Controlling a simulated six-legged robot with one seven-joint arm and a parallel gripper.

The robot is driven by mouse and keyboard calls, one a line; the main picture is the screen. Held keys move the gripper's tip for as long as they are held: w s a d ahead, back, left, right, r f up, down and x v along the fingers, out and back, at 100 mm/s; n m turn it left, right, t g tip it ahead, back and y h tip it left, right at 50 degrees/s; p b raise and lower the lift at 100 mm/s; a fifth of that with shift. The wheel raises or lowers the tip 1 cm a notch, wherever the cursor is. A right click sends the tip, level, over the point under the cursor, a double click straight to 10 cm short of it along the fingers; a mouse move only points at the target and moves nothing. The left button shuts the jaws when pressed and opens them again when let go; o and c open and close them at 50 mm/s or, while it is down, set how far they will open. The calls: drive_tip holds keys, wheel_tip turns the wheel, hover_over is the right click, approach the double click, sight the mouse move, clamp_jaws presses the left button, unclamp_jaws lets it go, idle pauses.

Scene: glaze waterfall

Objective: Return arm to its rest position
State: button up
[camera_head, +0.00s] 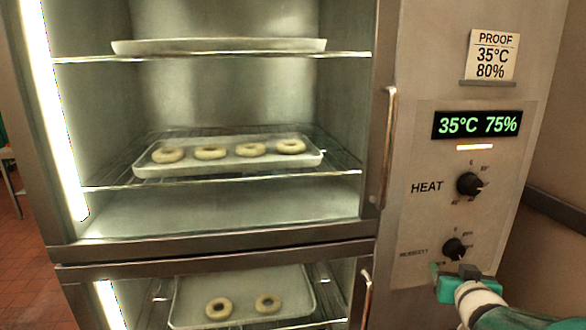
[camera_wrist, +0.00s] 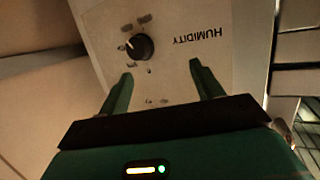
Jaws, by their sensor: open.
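My gripper (camera_head: 450,275) is at the lower right in the head view, just below the black humidity knob (camera_head: 455,249) on the control panel. In the wrist view, the two green fingers of my gripper (camera_wrist: 159,88) stand apart with nothing between them. The humidity knob (camera_wrist: 139,47) shows beyond the fingertips there, and the picture is upside down. Whether a fingertip touches the panel cannot be told.
The control panel (camera_head: 420,170) has a heat knob (camera_head: 469,184) and a display (camera_head: 477,124) reading 35°C 75%. A card (camera_head: 492,55) above reads PROOF 35°C 80%. The cabinet's door handles (camera_head: 387,145) are left of the panel. Trays of dough rings (camera_head: 228,170) are inside.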

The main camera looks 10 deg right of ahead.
drive_tip(key=s+a+n+g+y, duration=0.1)
drive_tip(key=s+a+g+y, duration=0.1)
drive_tip(key=s+a, duration=0.3)
drive_tip(key=s+a+n+g+y, duration=0.1)
drive_tip(key=s+a+g, duration=0.2)
drive_tip(key=a, duration=1)
drive_tip(key=s+a+f+n+g+y, duration=0.1)
drive_tip(key=s+a+n+g+y, duration=0.1)
drive_tip(key=s+a, duration=0.6)
drive_tip(key=shift+s+a+g+y, duration=0.15)
drive_tip(key=shift+a+g+y, duration=0.15)
drive_tip(key=shift+a+g, duration=0.45)
drive_tip(key=shift+f, duration=0.1)
